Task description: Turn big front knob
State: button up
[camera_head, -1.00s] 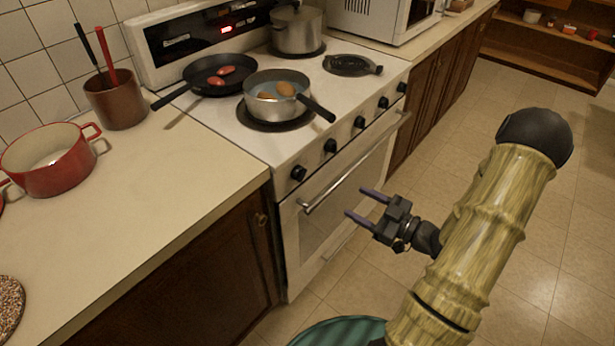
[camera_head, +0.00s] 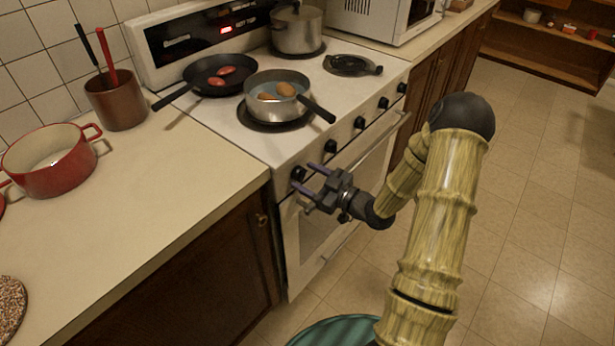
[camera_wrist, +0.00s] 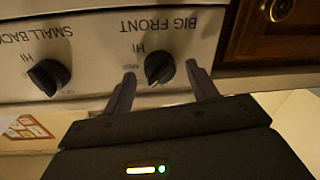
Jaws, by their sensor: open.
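The big front knob (camera_wrist: 160,68) is black and sits under an upside-down "BIG FRONT" label in the wrist view. In the head view it is the leftmost knob (camera_head: 298,174) on the stove's front panel, partly behind my fingers. My gripper (camera_head: 305,175) is open, with its fingers pointing at the panel. In the wrist view, my gripper's fingertips (camera_wrist: 162,73) lie on either side of the knob, with a gap on each side. I cannot tell how far they reach along its depth.
The small back knob (camera_wrist: 48,76) is beside the big front knob. The oven door handle (camera_head: 352,165) runs below the panel. A pot with eggs (camera_head: 276,97) and a frying pan (camera_head: 212,76) stand on the stove. A red pot (camera_head: 48,166) is on the left counter.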

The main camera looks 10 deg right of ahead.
jog(key=shift+w+a, duration=0.15)
jog(key=shift+w, duration=0.05)
jog(key=shift+c, duration=0.2)
jog(key=c, duration=0.9)
jog(key=shift+m, duration=0.5)
jog(key=shift+c, duration=0.2)
jog(key=o, duration=1)
jog(key=shift+s, duration=0.1)
